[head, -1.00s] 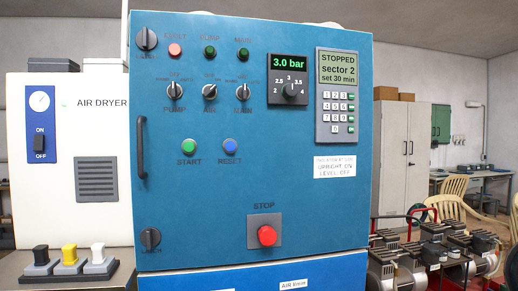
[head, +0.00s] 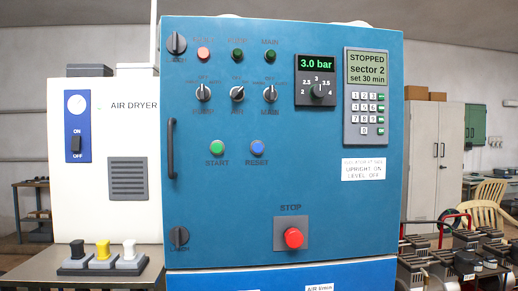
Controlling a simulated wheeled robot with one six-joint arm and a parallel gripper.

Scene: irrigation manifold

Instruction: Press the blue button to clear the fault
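The blue button (head: 257,147) sits on the front of the blue control cabinet (head: 225,210), above the label RESET. The green START button (head: 216,147) is just to its left. A pinkish-red lamp (head: 204,54), labelled FAULT in the earlier frame, is at the top left of the cabinet and looks lit. The display (head: 368,68) reads STOPPED, sector 2, set 30 min. My gripper is not in view.
A red STOP button (head: 293,238) is low on the cabinet. Three selector knobs (head: 237,93) sit above the buttons, and a black door handle (head: 171,148) stands out at the left. The white air dryer (head: 130,130) stands left; compressors (head: 465,265) stand right.

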